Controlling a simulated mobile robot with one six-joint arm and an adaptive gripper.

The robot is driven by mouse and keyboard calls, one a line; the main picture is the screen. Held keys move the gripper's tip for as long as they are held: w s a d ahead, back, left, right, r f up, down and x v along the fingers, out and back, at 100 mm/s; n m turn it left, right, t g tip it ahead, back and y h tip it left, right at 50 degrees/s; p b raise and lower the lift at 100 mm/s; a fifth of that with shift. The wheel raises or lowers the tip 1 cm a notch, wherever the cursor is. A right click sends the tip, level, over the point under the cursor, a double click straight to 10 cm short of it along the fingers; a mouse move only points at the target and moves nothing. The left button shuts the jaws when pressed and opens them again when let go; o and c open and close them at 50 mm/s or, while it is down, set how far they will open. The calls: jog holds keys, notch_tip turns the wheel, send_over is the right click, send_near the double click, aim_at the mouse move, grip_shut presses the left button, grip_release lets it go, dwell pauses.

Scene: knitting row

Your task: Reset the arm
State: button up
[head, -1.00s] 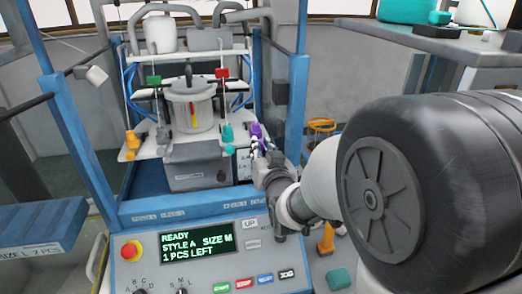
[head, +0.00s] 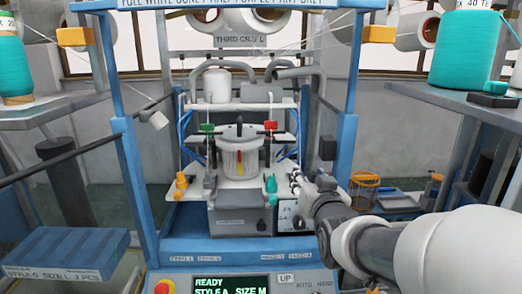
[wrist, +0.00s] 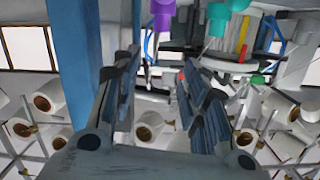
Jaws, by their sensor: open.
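My gripper (head: 302,182) is at the right front of the knitting machine, beside the teal yarn feeder (head: 271,185). In the wrist view its two fingers (wrist: 163,68) stand apart with nothing between them. Beyond the fingertips a purple feeder (wrist: 163,14) and a teal one (wrist: 217,16) show, apart from the fingers. In the head view I cannot make out the purple feeder near my gripper.
The knitting machine (head: 240,152) sits inside a blue frame (head: 133,185). Its display panel (head: 232,285) reads READY. Side shelves hold teal cones (head: 465,50). Several white cones (wrist: 150,125) fill the wrist view's background.

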jog(key=s+f+g, duration=0.4)
jog(key=s, duration=0.7)
jog(key=s+f+n+g, duration=0.1)
jog(key=s+f+g, duration=0.3)
jog(key=s, duration=0.8)
jog(key=s+f+n+g, duration=0.1)
jog(key=s+f+g, duration=0.2)
jog(key=s, duration=0.8)
jog(key=shift+s+f+g, duration=0.2)
jog(key=shift+f+g, duration=0.2)
jog(key=shift+f, duration=0.55)
jog(key=shift+c, duration=0.5)
jog(key=shift+c, duration=0.3)
jog(key=shift+a, duration=0.1)
